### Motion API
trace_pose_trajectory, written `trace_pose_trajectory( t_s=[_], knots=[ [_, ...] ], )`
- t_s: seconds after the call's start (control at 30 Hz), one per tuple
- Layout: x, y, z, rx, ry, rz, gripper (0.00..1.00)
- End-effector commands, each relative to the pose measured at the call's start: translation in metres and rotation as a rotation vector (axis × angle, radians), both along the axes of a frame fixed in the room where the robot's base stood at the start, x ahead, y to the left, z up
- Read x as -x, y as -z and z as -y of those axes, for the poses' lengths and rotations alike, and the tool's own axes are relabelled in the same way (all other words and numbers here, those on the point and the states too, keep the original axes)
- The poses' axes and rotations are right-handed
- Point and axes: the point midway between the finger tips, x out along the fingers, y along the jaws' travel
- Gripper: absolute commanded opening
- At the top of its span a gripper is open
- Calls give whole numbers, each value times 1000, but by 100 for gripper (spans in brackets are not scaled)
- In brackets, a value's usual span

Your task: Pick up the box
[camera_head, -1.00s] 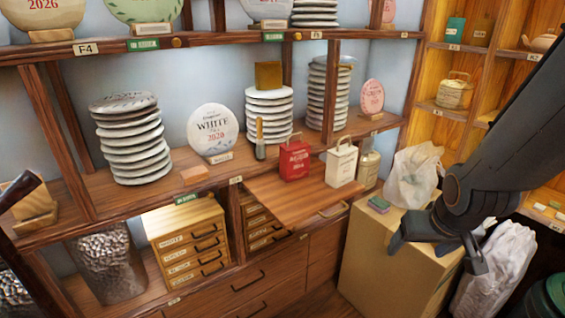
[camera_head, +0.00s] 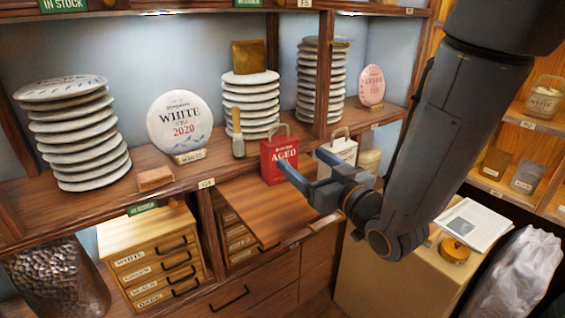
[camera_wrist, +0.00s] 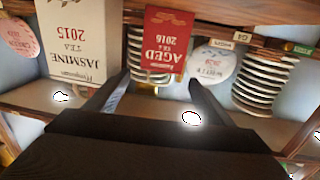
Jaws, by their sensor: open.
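A red box (camera_head: 266,160) with a handle, marked AGED, stands on the wooden shelf. In the wrist view the red box (camera_wrist: 166,45) appears upside down, just beyond and between the fingers. A white box (camera_head: 346,151) with a handle stands to its right; the wrist view shows this white box (camera_wrist: 80,40) reading JASMINE TEA 2015. My gripper (camera_head: 305,164) is open, in front of the boxes. My gripper partly covers the white box.
A wooden pull-out board (camera_head: 262,212) juts out below the boxes. A small brush (camera_head: 238,140) and stacked tea cakes (camera_head: 250,100) stand left of and behind the red box. A round WHITE cake (camera_head: 180,122) is further left. A cardboard box (camera_head: 380,280) stands at lower right.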

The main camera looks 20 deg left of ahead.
Motion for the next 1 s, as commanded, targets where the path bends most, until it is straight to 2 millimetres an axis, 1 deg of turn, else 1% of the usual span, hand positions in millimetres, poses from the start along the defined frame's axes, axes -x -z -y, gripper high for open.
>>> trace_pose_trajectory(
  t_s=[0.13,0.33,0.4,0.63,0.83,1.0],
  knots=[
    [-11,0,-15,-1,-6,1,75],
    [-34,-1,-39,-1,-6,1,75],
    [-40,-1,-44,0,-4,0,75],
    [-51,-1,-53,0,-1,0,75],
    [-70,-2,-73,0,0,0,75],
    [-82,-1,-83,0,1,0,75]
  ],
)
